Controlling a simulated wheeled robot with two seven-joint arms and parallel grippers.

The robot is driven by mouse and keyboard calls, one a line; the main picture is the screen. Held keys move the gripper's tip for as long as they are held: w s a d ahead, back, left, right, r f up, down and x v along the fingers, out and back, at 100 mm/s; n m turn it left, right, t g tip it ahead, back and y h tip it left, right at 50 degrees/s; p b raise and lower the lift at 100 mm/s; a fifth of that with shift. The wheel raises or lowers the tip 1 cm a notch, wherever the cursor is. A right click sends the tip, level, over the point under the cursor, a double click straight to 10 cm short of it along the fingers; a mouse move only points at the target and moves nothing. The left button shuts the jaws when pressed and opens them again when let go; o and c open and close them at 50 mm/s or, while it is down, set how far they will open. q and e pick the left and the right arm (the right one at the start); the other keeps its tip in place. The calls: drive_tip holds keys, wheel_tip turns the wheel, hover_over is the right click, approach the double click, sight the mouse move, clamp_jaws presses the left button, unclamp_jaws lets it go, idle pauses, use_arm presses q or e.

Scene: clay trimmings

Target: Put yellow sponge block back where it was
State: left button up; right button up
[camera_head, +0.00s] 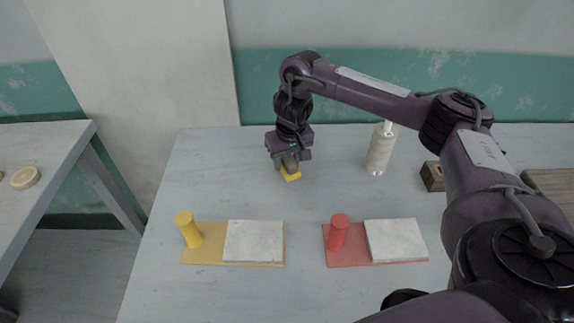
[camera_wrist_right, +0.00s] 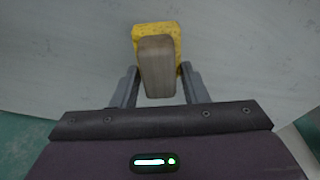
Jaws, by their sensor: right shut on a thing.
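The yellow sponge block (camera_head: 291,174) is under my right gripper (camera_head: 289,163) near the back middle of the table. In the right wrist view the yellow sponge block (camera_wrist_right: 159,33) has a wooden handle-like piece (camera_wrist_right: 157,65) on it. My right gripper (camera_wrist_right: 158,84) is shut on this wooden piece, with a finger on each side. Whether the sponge touches the table I cannot tell. My left gripper is not in view.
A yellow mat (camera_head: 203,256) holds a yellow cylinder (camera_head: 188,230) and a pale slab (camera_head: 253,241). A red mat (camera_head: 345,260) holds a red cylinder (camera_head: 338,232) and another slab (camera_head: 396,240). A whitish bottle (camera_head: 380,150) and a brown box (camera_head: 432,177) stand to the right.

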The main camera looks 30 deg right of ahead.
sight(290, 161)
drive_tip(key=shift+f, duration=0.5)
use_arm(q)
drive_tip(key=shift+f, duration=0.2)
use_arm(e)
drive_tip(key=shift+w+r, duration=0.1)
drive_tip(key=shift+r, duration=0.05)
drive_tip(key=o, duration=1.3)
drive_tip(key=r+p, duration=0.2)
drive_tip(key=r, duration=0.1)
drive_tip(key=s+r+p, duration=0.1)
drive_tip(key=r+p, duration=0.1)
drive_tip(key=r, duration=0.2)
drive_tip(key=r+p, duration=0.2)
drive_tip(key=r, duration=0.2)
drive_tip(key=shift+s+a, duration=0.1)
drive_tip(key=shift+s, duration=0.3)
use_arm(q)
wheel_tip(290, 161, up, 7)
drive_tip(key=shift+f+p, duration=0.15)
drive_tip(key=shift+p, duration=0.3)
use_arm(e)
drive_tip(key=shift+s+r, duration=0.15)
drive_tip(key=shift+r, duration=0.3)
